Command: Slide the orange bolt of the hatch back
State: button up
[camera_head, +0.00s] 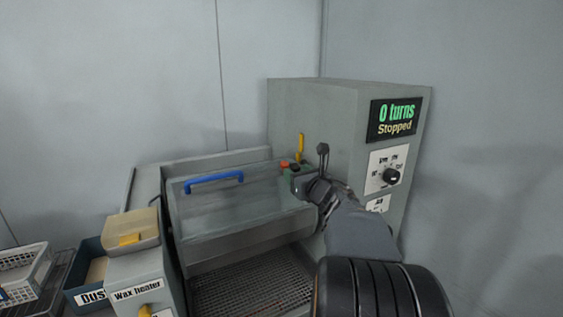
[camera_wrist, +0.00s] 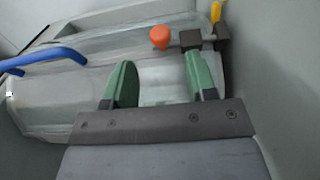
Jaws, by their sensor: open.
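The hatch (camera_head: 240,210) is a clear cover with a blue handle (camera_head: 214,181) on top. The bolt's round orange knob (camera_wrist: 160,37) shows in the wrist view, beside a dark block (camera_wrist: 191,40) with a rod. In the head view the orange bolt (camera_head: 285,164) is small, at the hatch's right end by the grey housing. My gripper (camera_wrist: 160,72) is open and empty, its two green fingers spread over the hatch. The orange knob shows beyond the fingertips, between them in the picture and apart from them. In the head view my gripper (camera_head: 300,183) is close to the bolt, partly hidden by my wrist.
A yellow lever (camera_head: 301,147) stands just behind the bolt. The grey housing (camera_head: 310,100) rises at the right, with a display reading "0 turns Stopped" (camera_head: 394,119) and a black knob (camera_head: 391,176). A wax heater (camera_head: 137,285) and bins (camera_head: 88,275) stand at the left.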

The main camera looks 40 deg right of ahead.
aim_at(286, 164)
jog(key=w, duration=0.3)
jog(key=w+d+p, duration=0.1)
jog(key=w, duration=0.2)
jog(key=w+p, duration=0.1)
jog(key=w, duration=0.3)
jog(key=shift+d, duration=0.15)
jog(key=shift+c, duration=0.4)
grip_shut()
